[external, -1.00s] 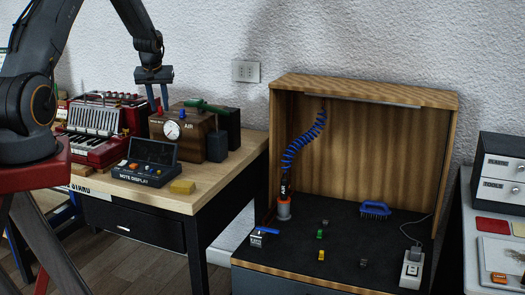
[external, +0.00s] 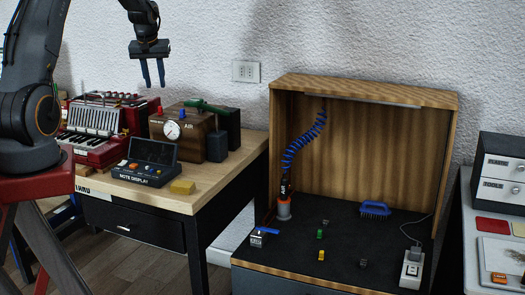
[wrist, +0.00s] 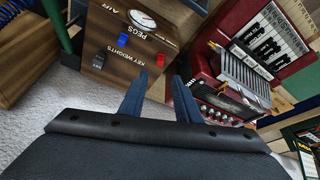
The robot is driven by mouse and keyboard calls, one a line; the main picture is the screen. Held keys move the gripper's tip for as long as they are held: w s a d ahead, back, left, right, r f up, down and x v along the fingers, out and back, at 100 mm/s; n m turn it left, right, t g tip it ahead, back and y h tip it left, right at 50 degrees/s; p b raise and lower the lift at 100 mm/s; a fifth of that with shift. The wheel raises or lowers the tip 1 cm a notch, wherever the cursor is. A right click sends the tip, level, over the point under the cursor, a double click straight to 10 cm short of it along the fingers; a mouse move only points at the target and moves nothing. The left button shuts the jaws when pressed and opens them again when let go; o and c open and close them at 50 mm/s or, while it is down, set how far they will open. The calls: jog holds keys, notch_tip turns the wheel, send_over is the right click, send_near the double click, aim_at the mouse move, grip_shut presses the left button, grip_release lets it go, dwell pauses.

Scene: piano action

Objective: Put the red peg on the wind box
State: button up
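The wind box (external: 191,137) is a brown wooden box with a round gauge, marked AIR, on the wooden table. The wrist view shows its top face (wrist: 115,20) with PEGS and KEY WEIGHTS labels. The red peg (wrist: 161,61) sits on this box beside the PEGS label, a little beyond my fingers in the wrist view. A blue peg (wrist: 124,41) and a grey weight (wrist: 98,60) are also on the box. My gripper (external: 153,84) is open and empty, in the air above the box, its fingers (wrist: 158,98) apart and not touching the peg.
A red accordion (external: 97,140) stands left of the box, and a note display (external: 147,170) and yellow block (external: 183,187) sit in front.

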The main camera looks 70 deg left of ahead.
jog(key=shift+v, duration=1.1)
